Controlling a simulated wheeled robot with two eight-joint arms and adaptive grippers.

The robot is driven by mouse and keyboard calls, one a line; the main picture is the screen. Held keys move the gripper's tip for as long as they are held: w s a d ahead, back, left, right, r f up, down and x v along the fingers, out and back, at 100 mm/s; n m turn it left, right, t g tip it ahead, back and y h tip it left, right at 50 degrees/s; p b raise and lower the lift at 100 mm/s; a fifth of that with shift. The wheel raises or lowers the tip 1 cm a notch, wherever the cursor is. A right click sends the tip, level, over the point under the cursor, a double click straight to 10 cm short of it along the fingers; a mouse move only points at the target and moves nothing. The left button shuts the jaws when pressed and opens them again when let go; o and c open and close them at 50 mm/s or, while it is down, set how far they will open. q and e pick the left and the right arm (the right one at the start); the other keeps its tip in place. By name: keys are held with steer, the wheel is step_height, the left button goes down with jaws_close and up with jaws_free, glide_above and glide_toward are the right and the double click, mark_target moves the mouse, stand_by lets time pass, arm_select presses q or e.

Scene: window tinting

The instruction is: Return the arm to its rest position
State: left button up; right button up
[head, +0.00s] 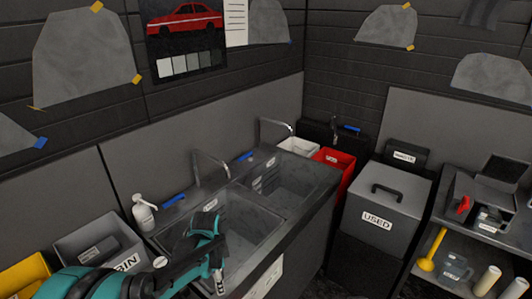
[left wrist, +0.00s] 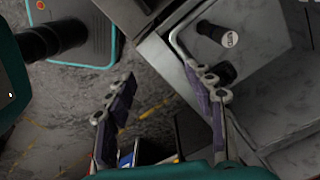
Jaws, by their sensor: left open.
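My left arm comes in from the lower left of the head view, in front of the sinks. Its gripper (head: 217,272) is at the near edge of the left sink and partly hidden by arm links. In the left wrist view the left gripper (left wrist: 166,82) has its two fingers spread wide. Nothing is between them, and dark, stained floor shows behind. My right gripper is in neither view.
A double sink (head: 240,216) with taps runs along the wall. A white pump bottle (head: 144,213) and a grey bin (head: 112,238) stand to its left. A red container (head: 334,158), a lidded "USED" box (head: 388,203) and a shelf unit (head: 492,219) stand at right.

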arm_select(q)
steer(key=s+a+r+n+t, duration=0.1)
steer(key=s+r+n+t, duration=0.2)
steer(key=s+r+n, duration=0.4)
steer(key=s+a+r+n+t, duration=0.25)
steer(key=s+r+n, duration=0.3)
steer(key=s, duration=0.35)
step_height(320, 180, down, 11)
steer(key=t+b, duration=0.1)
steer(key=b, duration=0.9)
steer(key=shift+d+n, duration=0.35)
steer(key=shift+n, duration=0.1)
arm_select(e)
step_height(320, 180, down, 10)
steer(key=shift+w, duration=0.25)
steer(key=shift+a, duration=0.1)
